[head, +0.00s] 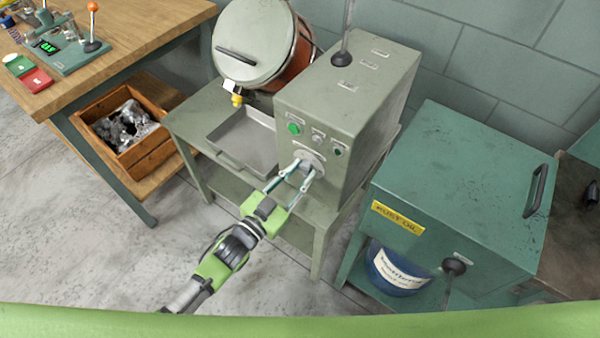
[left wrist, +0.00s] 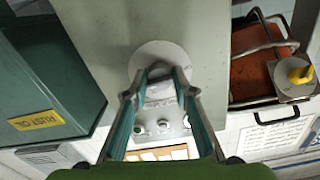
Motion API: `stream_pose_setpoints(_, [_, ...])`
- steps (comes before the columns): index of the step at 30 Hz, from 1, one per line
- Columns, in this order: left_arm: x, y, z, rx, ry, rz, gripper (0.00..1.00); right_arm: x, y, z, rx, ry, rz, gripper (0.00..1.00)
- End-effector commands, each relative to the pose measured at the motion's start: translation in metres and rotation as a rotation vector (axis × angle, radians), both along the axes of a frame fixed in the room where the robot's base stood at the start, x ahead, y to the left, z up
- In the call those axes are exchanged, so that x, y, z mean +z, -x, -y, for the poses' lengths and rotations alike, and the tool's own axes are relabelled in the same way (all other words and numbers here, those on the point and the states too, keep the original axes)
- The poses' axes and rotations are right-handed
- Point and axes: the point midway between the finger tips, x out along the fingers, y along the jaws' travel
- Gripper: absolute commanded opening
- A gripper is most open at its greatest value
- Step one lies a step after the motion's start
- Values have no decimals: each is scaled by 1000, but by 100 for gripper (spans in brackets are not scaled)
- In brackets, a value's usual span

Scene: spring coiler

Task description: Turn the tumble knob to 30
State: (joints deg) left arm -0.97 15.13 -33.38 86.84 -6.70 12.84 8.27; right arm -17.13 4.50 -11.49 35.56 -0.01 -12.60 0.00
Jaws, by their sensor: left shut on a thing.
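The tumble knob sits on a pale round dial (head: 310,158) low on the front of the grey-green machine box (head: 345,95). My left gripper (head: 305,173) reaches it from the front and is shut on the knob. In the left wrist view the fingertips (left wrist: 159,84) close around the dark knob (left wrist: 159,69) in front of the pale dial (left wrist: 162,56). The dial's numbers and the knob's pointer cannot be read. My right gripper is in neither view.
A green button (head: 294,129) and smaller controls sit just above the dial. A drum (head: 255,45) and a grey tray (head: 245,140) are to the left. A green rust oil cabinet (head: 460,180) stands close on the right. Open floor lies in front.

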Motion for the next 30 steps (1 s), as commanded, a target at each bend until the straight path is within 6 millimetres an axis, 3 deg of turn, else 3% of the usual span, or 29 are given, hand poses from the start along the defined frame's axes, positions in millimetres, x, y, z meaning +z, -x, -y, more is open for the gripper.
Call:
stream_pose_setpoints(12, [0,0,0,0,-70,51,4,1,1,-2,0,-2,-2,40])
stream_pose_setpoints(13, [0,0,0,0,-70,51,33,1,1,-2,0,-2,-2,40])
stream_pose_setpoints(14, [0,0,0,0,-70,51,41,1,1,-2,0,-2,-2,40])
stream_pose_setpoints(25, [0,1,-1,0,-67,49,42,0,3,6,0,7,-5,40])
stream_pose_setpoints(30, [-2,16,-12,1,-69,46,42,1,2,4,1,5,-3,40])
